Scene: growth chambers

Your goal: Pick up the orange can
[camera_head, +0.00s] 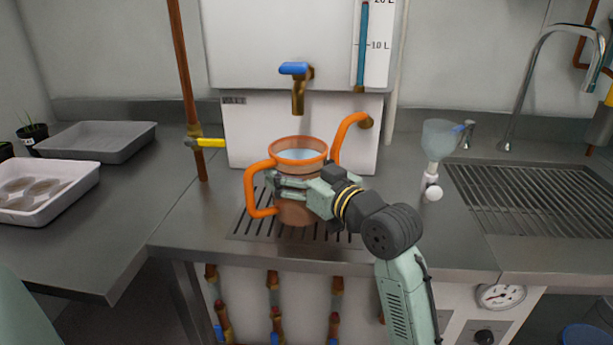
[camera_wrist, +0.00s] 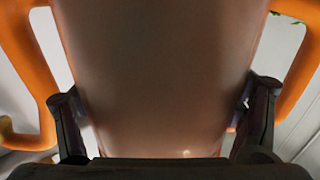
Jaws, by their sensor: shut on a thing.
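The orange can (camera_head: 297,210) is a translucent orange vessel with an orange handle at its left and an orange spout rising to its right. It looks upright, over the slotted drain grate, below the brass tap, with pale liquid visible inside near its top. My gripper (camera_head: 290,187) is shut around the can's body from the front right. In the wrist view the can's body (camera_wrist: 160,70) fills the middle, with a dark finger of my gripper (camera_wrist: 160,118) against each side. I cannot tell whether its base touches the grate.
The tap with a blue lever (camera_head: 295,70) is close above the can. A drain grate (camera_head: 245,228) lies beneath. A pale funnel-topped bottle (camera_head: 437,145) stands to the right. Grey (camera_head: 100,150) and white (camera_head: 85,185) trays sit at the left. A copper pipe (camera_head: 186,80) with a yellow-handled valve rises left of the can.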

